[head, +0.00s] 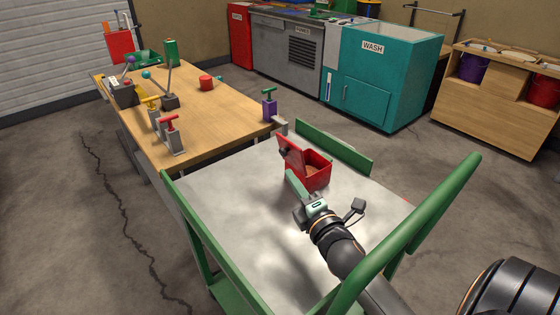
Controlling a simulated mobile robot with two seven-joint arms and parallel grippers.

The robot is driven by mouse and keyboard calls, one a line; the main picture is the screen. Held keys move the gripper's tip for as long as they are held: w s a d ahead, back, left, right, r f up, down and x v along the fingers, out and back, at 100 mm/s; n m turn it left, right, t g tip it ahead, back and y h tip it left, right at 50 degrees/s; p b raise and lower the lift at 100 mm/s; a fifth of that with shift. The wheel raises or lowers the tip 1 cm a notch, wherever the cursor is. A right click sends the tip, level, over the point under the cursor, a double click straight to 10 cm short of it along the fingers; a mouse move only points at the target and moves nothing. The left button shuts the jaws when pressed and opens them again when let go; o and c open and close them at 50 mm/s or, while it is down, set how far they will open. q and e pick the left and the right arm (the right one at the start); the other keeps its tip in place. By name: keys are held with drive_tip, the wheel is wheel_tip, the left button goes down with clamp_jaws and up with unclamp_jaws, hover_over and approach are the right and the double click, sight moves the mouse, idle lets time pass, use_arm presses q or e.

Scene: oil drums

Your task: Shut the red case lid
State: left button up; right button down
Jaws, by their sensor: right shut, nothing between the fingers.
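The red case (318,171) sits on the grey top of a green-railed cart, a little right of the middle of the head view. Its lid (291,157) stands up, tilted open, on the left side of the case, and the brown inside shows. My right gripper (293,180) is shut and empty. Its fingers are just below the lid, close to the near left corner of the case. I cannot tell whether they touch it. My left gripper is not in view.
The cart (235,210) has green rails (425,225) around its top. Its left part is clear. A wooden table (215,120) with clamps and levers stands beyond it. A teal wash cabinet (390,80) and a wooden bin stand (490,110) are at the back.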

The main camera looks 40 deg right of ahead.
sight(288, 157)
drive_tip(key=x, duration=0.6)
drive_tip(key=shift+w, duration=0.35)
